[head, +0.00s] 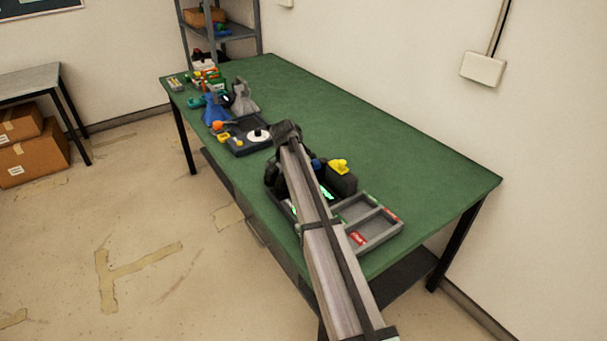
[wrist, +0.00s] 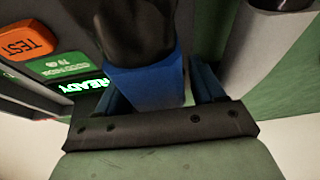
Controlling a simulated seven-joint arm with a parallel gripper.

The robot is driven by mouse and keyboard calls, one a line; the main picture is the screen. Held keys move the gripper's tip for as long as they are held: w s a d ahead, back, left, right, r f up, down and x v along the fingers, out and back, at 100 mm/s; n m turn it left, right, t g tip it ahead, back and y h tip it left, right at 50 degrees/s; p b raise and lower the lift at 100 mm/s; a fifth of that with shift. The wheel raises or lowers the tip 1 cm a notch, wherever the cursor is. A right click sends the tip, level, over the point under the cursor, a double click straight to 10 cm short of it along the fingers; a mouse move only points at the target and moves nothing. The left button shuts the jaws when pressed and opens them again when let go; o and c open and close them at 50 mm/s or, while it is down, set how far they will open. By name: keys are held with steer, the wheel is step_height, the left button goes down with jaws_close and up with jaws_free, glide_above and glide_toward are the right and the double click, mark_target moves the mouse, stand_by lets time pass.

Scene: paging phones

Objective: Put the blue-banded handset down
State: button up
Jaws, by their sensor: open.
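The blue-banded handset (wrist: 145,80) fills the middle of the wrist view, with a black end above its blue band. My gripper (wrist: 160,88) is open around the band, with one finger on each side of it. I cannot tell whether the fingers touch it. What lies under the handset is hidden. In the head view my arm covers most of this spot, and a small blue patch (head: 317,163) shows beside it, perhaps the same handset.
A lit green READY display (wrist: 88,87) and an orange TEST button (wrist: 25,42) are close by on the left. A black unit with a yellow top (head: 338,165) and a grey divided tray (head: 375,222) are nearby. The green table (head: 400,165) is clear at right.

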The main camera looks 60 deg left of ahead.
steer(key=shift+f, duration=0.25)
stand_by(0.6)
steer(key=shift+c, duration=0.4)
jaws_close()
steer(key=shift+r, duration=0.15)
